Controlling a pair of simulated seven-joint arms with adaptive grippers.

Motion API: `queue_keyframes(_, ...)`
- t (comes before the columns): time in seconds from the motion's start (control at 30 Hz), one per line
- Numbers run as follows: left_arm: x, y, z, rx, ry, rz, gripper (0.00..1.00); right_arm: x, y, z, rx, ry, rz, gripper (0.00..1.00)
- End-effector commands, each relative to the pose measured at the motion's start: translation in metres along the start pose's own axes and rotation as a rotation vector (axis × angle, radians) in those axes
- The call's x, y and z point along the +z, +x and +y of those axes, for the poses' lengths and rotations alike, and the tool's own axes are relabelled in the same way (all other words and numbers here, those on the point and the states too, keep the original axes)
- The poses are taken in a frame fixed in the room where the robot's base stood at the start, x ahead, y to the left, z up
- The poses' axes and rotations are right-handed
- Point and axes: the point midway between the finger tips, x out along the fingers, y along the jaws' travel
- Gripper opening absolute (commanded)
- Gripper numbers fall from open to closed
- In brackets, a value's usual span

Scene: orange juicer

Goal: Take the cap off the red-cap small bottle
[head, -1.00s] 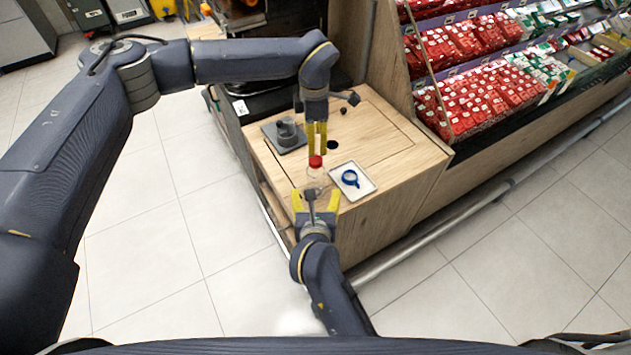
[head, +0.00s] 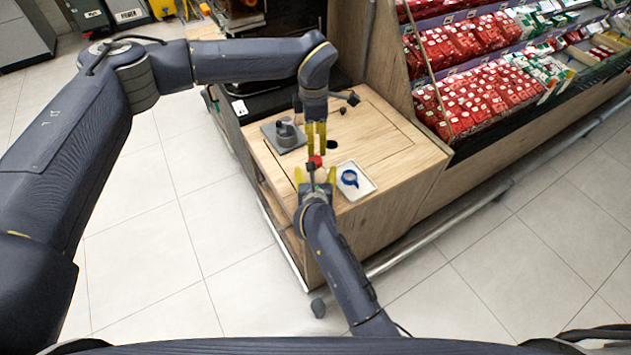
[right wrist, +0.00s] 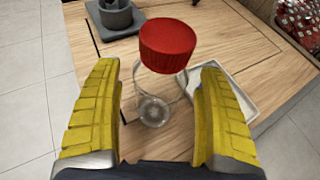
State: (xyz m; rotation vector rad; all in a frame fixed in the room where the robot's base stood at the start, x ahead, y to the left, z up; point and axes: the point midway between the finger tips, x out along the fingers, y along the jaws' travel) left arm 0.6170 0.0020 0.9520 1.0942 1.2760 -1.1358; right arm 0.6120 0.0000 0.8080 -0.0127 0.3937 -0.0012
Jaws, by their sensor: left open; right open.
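The small clear bottle (right wrist: 153,110) stands on the wooden counter, its red cap (right wrist: 167,45) on top. The cap also shows in the head view (head: 316,161), where my right gripper mostly hides the bottle. My right gripper (head: 315,177) is open, low at the counter's near side. In the right wrist view its yellow fingers (right wrist: 158,78) stand on either side of the bottle, with gaps visible. My left gripper (head: 316,138) points down just behind and above the cap, empty. I cannot tell from the head view whether its fingertips touch the cap.
A white tray (head: 367,189) with a blue ring-shaped item (head: 349,178) lies right of the bottle. A grey mortar-like juicer (head: 287,133) stands at the back left. The wooden counter (head: 390,150) is clear at right. Shelves of red packs (head: 470,105) rise beyond.

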Motion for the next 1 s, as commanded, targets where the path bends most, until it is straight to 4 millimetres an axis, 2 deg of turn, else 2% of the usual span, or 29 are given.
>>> queue_keyframes(0.4,0.0001,0.0,0.0,0.0,0.0,0.0,0.53,0.0005,0.0025,0.0001,0.0,0.0,-0.001,0.74)
queue_keyframes(1.0,0.0,0.0,0.0,0.0,0.0,0.0,0.53,0.0002,0.0024,0.0,0.0,0.0,-0.001,0.04)
